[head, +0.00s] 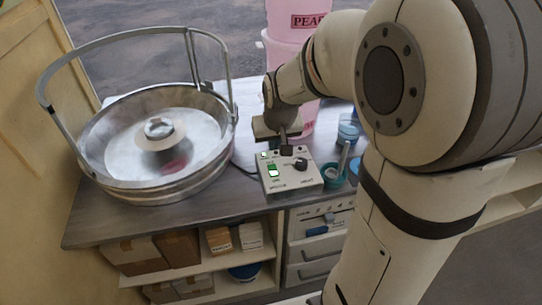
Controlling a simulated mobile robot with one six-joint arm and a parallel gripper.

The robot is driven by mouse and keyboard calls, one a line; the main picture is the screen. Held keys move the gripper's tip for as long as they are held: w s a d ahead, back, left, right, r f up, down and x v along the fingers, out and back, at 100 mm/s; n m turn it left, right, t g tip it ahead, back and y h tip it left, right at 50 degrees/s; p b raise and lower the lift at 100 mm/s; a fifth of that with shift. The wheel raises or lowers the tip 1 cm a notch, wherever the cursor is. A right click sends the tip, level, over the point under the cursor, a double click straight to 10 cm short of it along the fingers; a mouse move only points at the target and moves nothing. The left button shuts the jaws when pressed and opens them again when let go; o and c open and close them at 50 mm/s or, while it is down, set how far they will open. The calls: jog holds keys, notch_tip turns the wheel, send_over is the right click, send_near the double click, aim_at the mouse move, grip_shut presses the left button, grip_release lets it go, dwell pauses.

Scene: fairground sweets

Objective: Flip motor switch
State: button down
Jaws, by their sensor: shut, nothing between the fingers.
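A small beige control box (293,184) stands on the counter, right of the cotton-candy machine. Its top carries a green-lit switch (272,170) at the left and a black knob (301,164) at the right, with small labels too blurred to read for sure. My gripper (286,150) is shut and empty, pointing down at the back edge of the box top. Its tips look close to the panel; I cannot tell whether they touch it. Which control is the motor switch is not readable.
The cotton-candy machine (110,178) has a wide metal bowl and a raised metal guard rail. Pink tubs (285,55) stand behind my arm. A teal cup (335,180) stands right of the box. Shelves with cartons (219,240) and drawers (313,258) are below the counter (120,220).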

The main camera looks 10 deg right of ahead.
aim_at(271, 166)
jog(key=x, duration=0.9)
jog(key=shift+s+f+p, duration=0.3)
jog(key=shift+f, duration=0.1)
